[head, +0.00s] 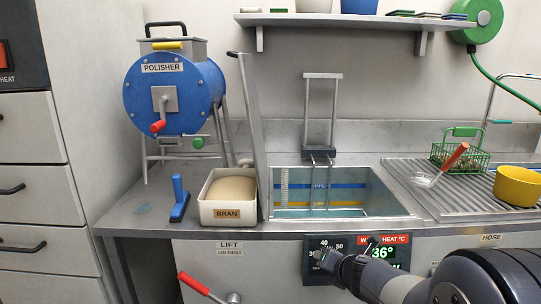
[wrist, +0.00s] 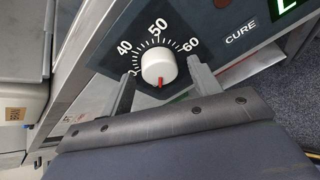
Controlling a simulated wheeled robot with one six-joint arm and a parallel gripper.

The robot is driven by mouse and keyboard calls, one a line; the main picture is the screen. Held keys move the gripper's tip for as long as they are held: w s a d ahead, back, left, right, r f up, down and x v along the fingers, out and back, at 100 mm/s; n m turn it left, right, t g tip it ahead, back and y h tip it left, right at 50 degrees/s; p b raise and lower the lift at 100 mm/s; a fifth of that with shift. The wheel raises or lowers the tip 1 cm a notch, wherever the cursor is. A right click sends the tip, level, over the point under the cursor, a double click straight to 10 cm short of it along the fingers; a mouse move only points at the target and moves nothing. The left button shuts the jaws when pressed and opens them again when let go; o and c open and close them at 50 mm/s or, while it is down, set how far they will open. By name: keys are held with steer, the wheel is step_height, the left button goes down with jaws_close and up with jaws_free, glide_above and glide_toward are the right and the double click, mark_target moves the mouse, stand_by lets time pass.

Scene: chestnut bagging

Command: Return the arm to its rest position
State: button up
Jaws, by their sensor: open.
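My gripper (head: 346,254) is at the front of the control panel (head: 316,242) below the counter in the head view. In the wrist view my gripper (wrist: 164,64) is open, with one finger on each side of the white dial knob (wrist: 158,66). The fingers look apart from the knob; touch cannot be told for certain. The knob's red mark points down in the picture, away from the 40, 50 and 60 around its top. The arm comes in from the lower right of the head view and partly covers the green readout (head: 382,253).
A sink (head: 345,215) with a wire rack stands above the panel. A bran tub (head: 228,208), a blue brush (head: 180,198) and a polisher (head: 172,95) are at left. A red-handled lift lever (head: 200,287) sticks out lower left. A yellow pot (head: 518,186) is on the drainboard.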

steer(key=p+v, duration=0.6)
steer(key=v, duration=0.4)
steer(key=w+f+m+t+b, duration=0.3)
steer(key=m+b, duration=0.3)
steer(key=m, duration=0.5)
steer(key=w+f+m+t+y+b, duration=0.1)
steer(key=w+m+b, duration=0.4)
steer(key=m, duration=0.6)
step_height(320, 180, down, 3)
steer(key=shift+a+r+m+t+y+b, duration=0.15)
steer(key=shift+a+m+t+y+b, duration=0.15)
steer(key=shift+a+t+b, duration=0.35)
steer(key=shift+d+r+t, duration=0.1)
steer(key=shift+d+t, duration=0.1)
steer(key=shift+t, duration=0.05)
